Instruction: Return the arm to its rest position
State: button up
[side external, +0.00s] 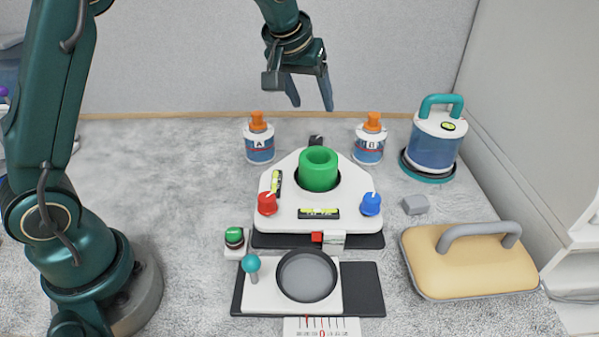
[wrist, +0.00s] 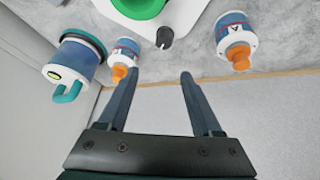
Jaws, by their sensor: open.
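My gripper (side external: 311,92) is raised high above the back of the work surface, behind the device. Its two fingers are apart with nothing between them. In the wrist view my gripper (wrist: 157,76) also shows both fingers spread and empty. Below and in front of it stands a white device (side external: 325,218) with a green ring (side external: 319,169) on top, a red knob (side external: 268,203) and a blue knob (side external: 371,203). Bottle A (side external: 259,143) and bottle B (side external: 370,143), both with orange caps, stand upright behind the device, apart from the gripper.
A white-and-blue canister (side external: 434,141) with a teal handle stands at the back right. A tan pad with a grey handle (side external: 470,265) lies at the right. A small grey block (side external: 415,204) lies between them. A wall (side external: 180,60) rises behind.

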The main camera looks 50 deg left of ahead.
jog(key=s+d+r+m+t, duration=0.1)
jog(key=s+r, duration=0.3)
jog(key=s, duration=0.2)
jog(key=s+r+t, duration=0.1)
jog(key=s+r, duration=0.2)
jog(key=s, duration=0.3)
jog(key=s+d+f+m+g, duration=0.1)
jog(key=s+f, duration=0.2)
jog(key=s, duration=0.3)
jog(key=s+d+f+m+h, duration=0.1)
jog(key=s+f+m, duration=0.1)
jog(key=s+f, duration=0.2)
jog(key=s, duration=0.3)
jog(key=shift+g, duration=0.4)
dwell(0.5)
